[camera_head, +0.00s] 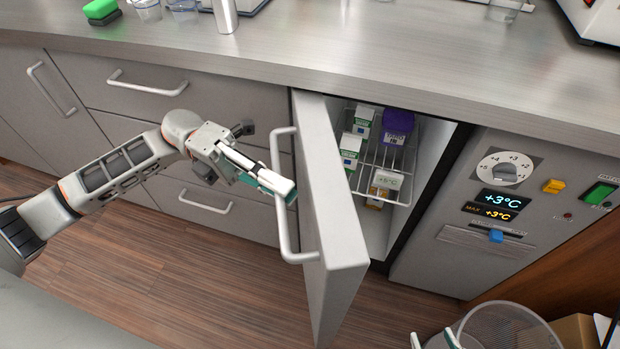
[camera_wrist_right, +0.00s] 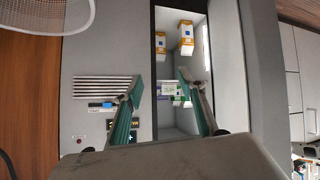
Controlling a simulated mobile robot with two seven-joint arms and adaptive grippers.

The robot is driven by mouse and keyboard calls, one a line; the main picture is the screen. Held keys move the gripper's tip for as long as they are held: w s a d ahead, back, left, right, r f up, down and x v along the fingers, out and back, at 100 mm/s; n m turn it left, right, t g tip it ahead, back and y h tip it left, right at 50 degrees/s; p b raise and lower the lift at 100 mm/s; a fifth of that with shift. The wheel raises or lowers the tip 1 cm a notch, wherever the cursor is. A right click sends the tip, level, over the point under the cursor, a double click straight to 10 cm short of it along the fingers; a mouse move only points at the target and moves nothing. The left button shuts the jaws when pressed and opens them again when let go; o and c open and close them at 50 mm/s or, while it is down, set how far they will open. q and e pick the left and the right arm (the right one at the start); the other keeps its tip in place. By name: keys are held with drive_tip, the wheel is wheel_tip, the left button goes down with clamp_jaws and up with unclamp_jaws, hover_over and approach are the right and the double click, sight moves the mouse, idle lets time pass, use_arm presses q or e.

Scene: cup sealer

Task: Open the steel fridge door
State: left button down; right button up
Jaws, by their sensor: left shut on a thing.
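The steel fridge door (camera_head: 335,220) stands open in the head view, swung well out from the counter front. Its bar handle (camera_head: 278,165) is on the outer face, to the left. My left gripper (camera_head: 288,192) is shut on this handle near its middle. The fridge inside shows a wire shelf (camera_head: 398,187) with cartons and a purple-lidded tub (camera_head: 397,125). My right gripper (camera_wrist_right: 160,85) is open and empty, its fingers apart in front of the fridge opening and control panel in the right wrist view. Only its fingertips show at the bottom of the head view.
A control panel (camera_head: 500,258) with a dial and temperature displays is right of the opening. A mesh bin (camera_head: 510,330) and a box stand at the bottom right. Drawers (camera_head: 130,95) with handles lie left of the door. Wooden floor (camera_head: 130,270) is clear left of the door.

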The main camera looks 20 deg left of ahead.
use_arm(q)
drive_tip(key=a+m+g+b, duration=0.1)
drive_tip(key=a+g+y+b, duration=0.1)
drive_tip(key=shift+s+a+f+m, duration=0.1)
drive_tip(key=shift+s+a+m, duration=0.1)
drive_tip(key=shift+a+m, duration=0.15)
use_arm(e)
drive_tip(key=a, duration=0.1)
drive_tip(key=a+r, duration=0.1)
drive_tip(key=w+a+y, duration=0.1)
drive_tip(key=shift+r+m+t, duration=0.25)
drive_tip(key=shift+m+t, duration=0.15)
use_arm(q)
drive_tip(key=c, duration=2.1)
unclamp_jaws()
drive_tip(key=shift+c, duration=0.2)
use_arm(e)
drive_tip(key=shift+f, duration=0.1)
